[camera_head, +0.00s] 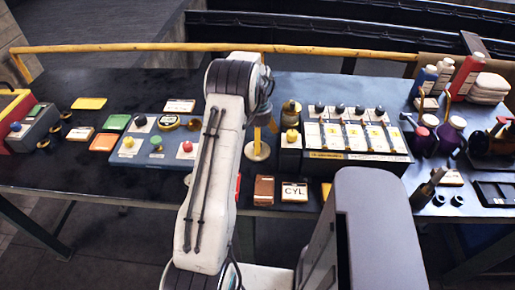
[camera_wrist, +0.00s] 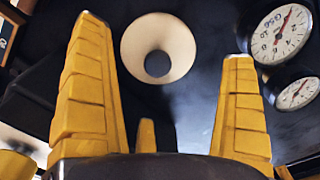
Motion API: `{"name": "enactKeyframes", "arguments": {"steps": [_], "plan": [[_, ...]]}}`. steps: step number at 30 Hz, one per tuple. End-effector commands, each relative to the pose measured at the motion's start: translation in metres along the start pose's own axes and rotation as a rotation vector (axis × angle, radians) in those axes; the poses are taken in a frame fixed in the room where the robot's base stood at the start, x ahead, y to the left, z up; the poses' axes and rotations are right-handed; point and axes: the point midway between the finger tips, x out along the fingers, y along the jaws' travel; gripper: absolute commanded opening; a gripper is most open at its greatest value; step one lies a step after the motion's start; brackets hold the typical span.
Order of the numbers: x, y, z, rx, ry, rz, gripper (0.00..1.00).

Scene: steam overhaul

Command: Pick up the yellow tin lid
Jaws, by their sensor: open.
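Several yellow pieces could be the yellow tin lid, and I cannot tell which is. A flat yellow rectangular piece (camera_head: 89,103) lies on the dark bench at the back left. Part of another yellow piece (camera_head: 326,190) shows at the bench's front edge, right of my arm. My gripper (camera_wrist: 165,80) has its yellow fingers wide apart with nothing between them. In the head view it is mostly hidden behind my arm, near the bench's middle.
A cream funnel-shaped piece (camera_wrist: 160,48) and white dials (camera_wrist: 281,34) show beyond my fingers. A knobbed panel (camera_head: 155,145) and a rack of labelled cards (camera_head: 345,137) flank my arm. Bottles (camera_head: 466,75) crowd the right end. A yellow rail (camera_head: 130,48) runs behind the bench.

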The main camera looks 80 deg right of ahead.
Motion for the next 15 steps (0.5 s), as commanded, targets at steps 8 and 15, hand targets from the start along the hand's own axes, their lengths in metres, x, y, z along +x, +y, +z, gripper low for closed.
{"name": "enactKeyframes", "arguments": {"steps": [8,15], "plan": [[0.031,0.002,0.004,-0.001,-0.002,0.001,1.0],[0.039,0.002,0.003,-0.001,0.0,0.0,1.0]]}}
